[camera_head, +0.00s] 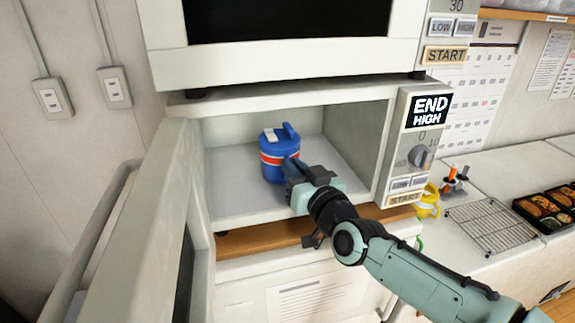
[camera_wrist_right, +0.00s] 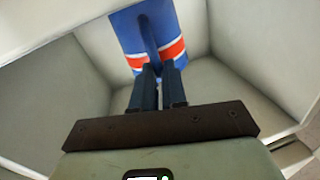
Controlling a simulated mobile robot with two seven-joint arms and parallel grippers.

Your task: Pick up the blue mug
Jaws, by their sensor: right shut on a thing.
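The blue mug (camera_head: 275,157) has an orange-red band with white edges and a lid. It stands upright inside the open microwave (camera_head: 225,205), on its floor. My right gripper (camera_head: 293,168) reaches in through the open front and is shut on the mug at its near side. In the right wrist view the mug (camera_wrist_right: 150,38) shows at the top, with the two dark fingers (camera_wrist_right: 158,72) close together on its handle. The fingertips are partly hidden in the head view. My left gripper is not in view.
The microwave door (camera_head: 150,230) is swung open at left. A second microwave (camera_head: 290,60) sits above. A control panel (camera_head: 415,150) flanks the opening at right. On the right counter are a wire rack (camera_head: 485,225), a yellow item (camera_head: 428,203) and bento trays (camera_head: 545,208).

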